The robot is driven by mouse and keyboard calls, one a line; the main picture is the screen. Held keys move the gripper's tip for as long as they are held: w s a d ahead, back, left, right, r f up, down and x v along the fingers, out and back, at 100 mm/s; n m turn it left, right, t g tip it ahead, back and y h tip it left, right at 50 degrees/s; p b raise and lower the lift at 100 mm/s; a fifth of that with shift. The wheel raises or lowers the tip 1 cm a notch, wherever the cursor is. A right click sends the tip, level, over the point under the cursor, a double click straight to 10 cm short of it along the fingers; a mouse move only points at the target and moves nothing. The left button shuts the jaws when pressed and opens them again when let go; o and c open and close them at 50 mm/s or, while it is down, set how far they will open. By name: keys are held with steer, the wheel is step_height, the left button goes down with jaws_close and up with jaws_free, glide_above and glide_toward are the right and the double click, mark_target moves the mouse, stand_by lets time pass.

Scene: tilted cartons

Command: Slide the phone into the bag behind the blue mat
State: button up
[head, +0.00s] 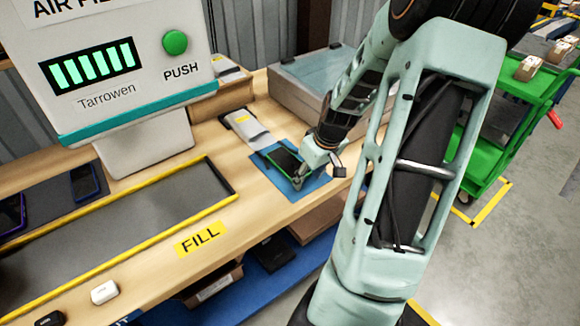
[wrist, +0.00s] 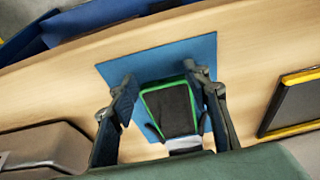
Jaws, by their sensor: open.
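The phone (head: 283,158) has a dark face and a green edge and is at the blue mat (head: 318,184) on the bench. The bag (head: 252,134), pale grey with a yellow label, lies just behind the mat. My gripper (head: 302,172) is low over the mat, at the phone. In the wrist view my gripper (wrist: 164,77) is open, with one finger on each side of the phone (wrist: 168,103). A pale piece (wrist: 185,143), probably the bag, shows at the phone's lower end. I cannot tell whether the phone's end is inside it.
A grey case (head: 300,80) stands behind the mat to the right. The white machine (head: 125,80) and a yellow-edged dark panel (head: 150,212) are left. Other phones (head: 85,183) lie at far left. The bench front edge is close to the mat; a green cart (head: 490,145) stands right.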

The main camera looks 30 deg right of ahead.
mark_target(277, 152)
steer(key=shift+w+a+b, duration=0.2)
steer(key=shift+w+b, duration=0.25)
steer(key=shift+w, duration=1.8)
steer(key=shift+w, duration=0.1)
steer(key=shift+w+a+b, duration=0.2)
steer(key=shift+w+b, duration=0.15)
steer(key=shift+w, duration=2)
steer(key=shift+w, duration=0.1)
steer(key=shift+w+a, duration=0.2)
steer(key=shift+w, duration=2.2)
